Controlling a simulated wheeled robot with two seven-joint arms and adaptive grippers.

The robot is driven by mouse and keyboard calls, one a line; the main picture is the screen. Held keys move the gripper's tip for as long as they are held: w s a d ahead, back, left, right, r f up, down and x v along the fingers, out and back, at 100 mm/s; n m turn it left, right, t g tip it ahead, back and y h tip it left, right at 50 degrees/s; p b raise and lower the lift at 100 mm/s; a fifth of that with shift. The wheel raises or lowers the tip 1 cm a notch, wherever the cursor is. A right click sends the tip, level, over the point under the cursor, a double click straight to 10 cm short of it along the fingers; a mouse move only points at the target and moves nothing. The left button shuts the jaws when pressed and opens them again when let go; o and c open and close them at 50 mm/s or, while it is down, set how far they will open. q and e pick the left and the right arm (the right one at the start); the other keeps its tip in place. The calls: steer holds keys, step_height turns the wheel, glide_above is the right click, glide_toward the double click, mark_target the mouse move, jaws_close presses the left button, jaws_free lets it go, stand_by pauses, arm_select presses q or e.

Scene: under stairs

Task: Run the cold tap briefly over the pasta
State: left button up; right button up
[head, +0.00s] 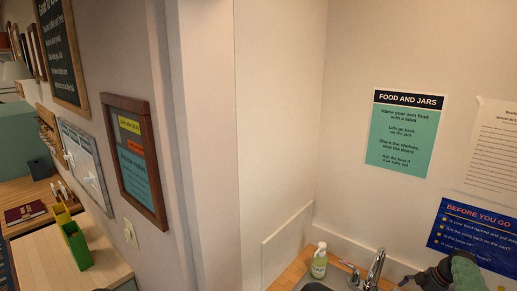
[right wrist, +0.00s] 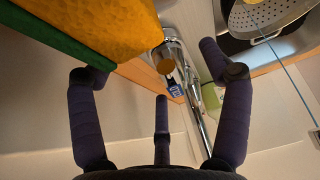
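The chrome tap (head: 375,268) stands at the sink's back in the head view, at the bottom edge. In the right wrist view its metal body (right wrist: 196,100) runs beyond my fingers, between the middle and right ones. My right gripper (head: 412,281) is at the lower right of the head view, right of the tap. In the wrist view its dark fingers (right wrist: 160,90) are spread, with nothing gripped between them. A perforated metal colander (right wrist: 262,18) is partly visible at the upper right. I cannot make out pasta in it. My left gripper is out of view.
A soap bottle (head: 319,261) stands left of the tap, by the sink rim (head: 313,287). A large orange-yellow and green object (right wrist: 90,30) fills the wrist view's upper left, close to the left finger. Walls with posters (head: 404,132) enclose the sink corner.

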steer(key=shift+d+r, duration=0.1)
steer(key=shift+r, duration=0.1)
steer(key=shift+r+p, duration=0.4)
steer(key=shift+r, duration=0.25)
step_height(320, 180, up, 6)
steer(key=p, duration=0.3)
steer(key=shift+f, duration=0.2)
